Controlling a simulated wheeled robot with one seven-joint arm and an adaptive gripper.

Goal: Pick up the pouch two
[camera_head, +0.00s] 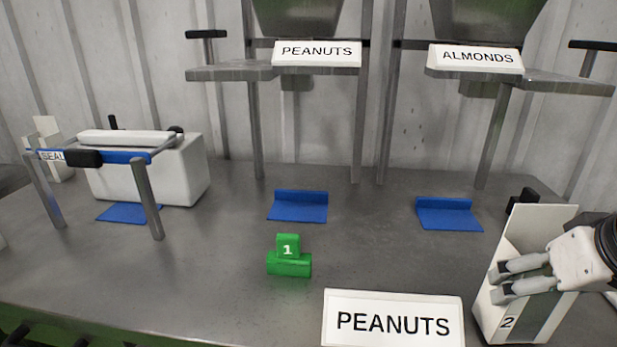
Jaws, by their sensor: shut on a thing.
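Pouch two (549,240) is a tall, open-topped white pouch with a grey side panel and a "2" low on its front. It stands at the right end of the table in the head view, looking roughly upright. My gripper (521,278) reaches in from the right and is shut on pouch two. Its two pale fingers lie across the pouch's upper middle. Whether the pouch's base touches the table is hard to tell.
A green block marked "1" (289,262) and a white "PEANUTS" sign (393,322) stand left of the pouch. Blue rests (299,207) (448,215) lie under two dispensers. A white sealer (170,172) stands at left.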

